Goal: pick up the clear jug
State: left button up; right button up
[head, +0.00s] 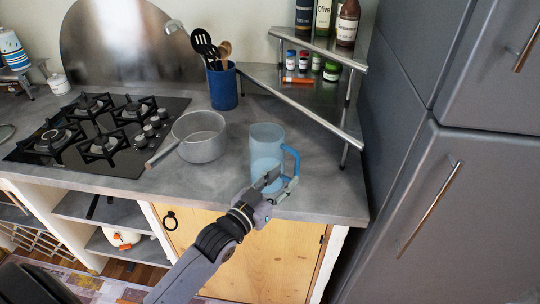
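The clear jug (266,143) is a bluish see-through vessel with a blue handle on its right side. It stands upright on the grey counter (325,203) near the front edge. My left gripper (284,178) is at the lower right of the jug, by the lower end of the handle. Its two fingers are spread apart, with a gap between them. The fingers overlap the jug's lower part in the picture, and I cannot tell whether they touch it. My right gripper is not in view.
A grey saucepan (200,138) stands left of the jug, its handle pointing front-left. A black gas hob (80,152) lies further left. A blue utensil holder (222,88) stands behind. A metal corner shelf (310,107) with bottles and jars is behind right. Tall grey cabinets (455,200) close the right side.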

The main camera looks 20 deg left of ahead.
aim_at(296, 167)
pick_arm(q)
jog(key=x, duration=0.1)
jog(key=p+x, duration=0.1)
jog(key=x, duration=0.1)
jog(key=p+x, duration=0.1)
jog(key=x, duration=0.1)
jog(key=shift+w+d+r, duration=0.2)
jog(key=shift+d+r, duration=0.05)
jog(key=shift+d, duration=0.05)
jog(key=shift+w+d+f, duration=0.1)
jog(key=shift+w+f, duration=0.05)
jog(key=shift+w, duration=0.35)
jog(key=shift+s, duration=0.1)
jog(key=shift+c, duration=0.5)
grip_shut()
